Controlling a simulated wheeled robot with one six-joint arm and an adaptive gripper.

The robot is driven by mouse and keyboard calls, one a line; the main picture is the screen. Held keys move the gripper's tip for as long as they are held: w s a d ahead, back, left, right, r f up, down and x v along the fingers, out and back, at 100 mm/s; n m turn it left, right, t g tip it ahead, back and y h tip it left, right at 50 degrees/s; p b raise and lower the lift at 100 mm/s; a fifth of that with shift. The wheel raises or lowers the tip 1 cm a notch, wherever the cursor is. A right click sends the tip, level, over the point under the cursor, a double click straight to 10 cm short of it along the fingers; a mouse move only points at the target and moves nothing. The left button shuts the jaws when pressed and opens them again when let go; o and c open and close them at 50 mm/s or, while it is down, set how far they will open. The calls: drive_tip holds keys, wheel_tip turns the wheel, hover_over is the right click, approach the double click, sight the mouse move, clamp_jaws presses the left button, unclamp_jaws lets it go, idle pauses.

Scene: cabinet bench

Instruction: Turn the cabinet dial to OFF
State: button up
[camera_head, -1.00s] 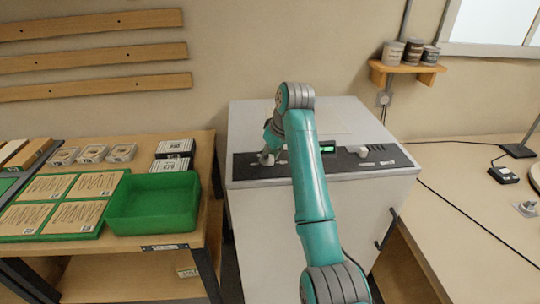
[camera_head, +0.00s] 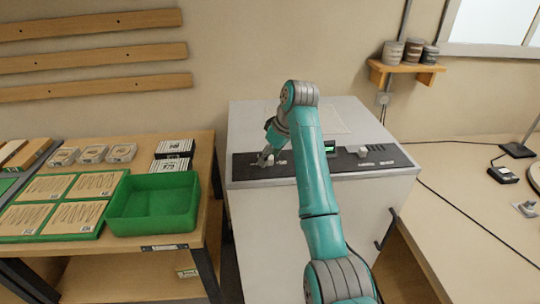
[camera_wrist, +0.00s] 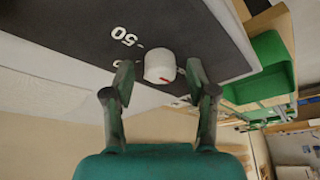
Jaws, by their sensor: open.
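The cabinet (camera_head: 300,215) is a light grey box with a dark control strip (camera_head: 340,163) along its top front. In the wrist view a white round dial (camera_wrist: 160,66) with a red pointer mark sits on the dark strip, beside white "50" markings that appear upside down. My gripper (camera_wrist: 158,73) is open, with one finger on each side of this dial; whether either finger touches it is unclear. In the head view my gripper (camera_head: 266,160) is low over the strip's left end and largely covers the dial there. No OFF label is readable.
A second white knob (camera_head: 363,151) and a small green display (camera_head: 330,147) are further right on the strip. A wooden table with a green tray (camera_head: 153,205) stands left. A bench (camera_head: 470,190) with a cable is at right.

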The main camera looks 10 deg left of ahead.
wheel_tip(320, 180, up, 10)
idle(0.5)
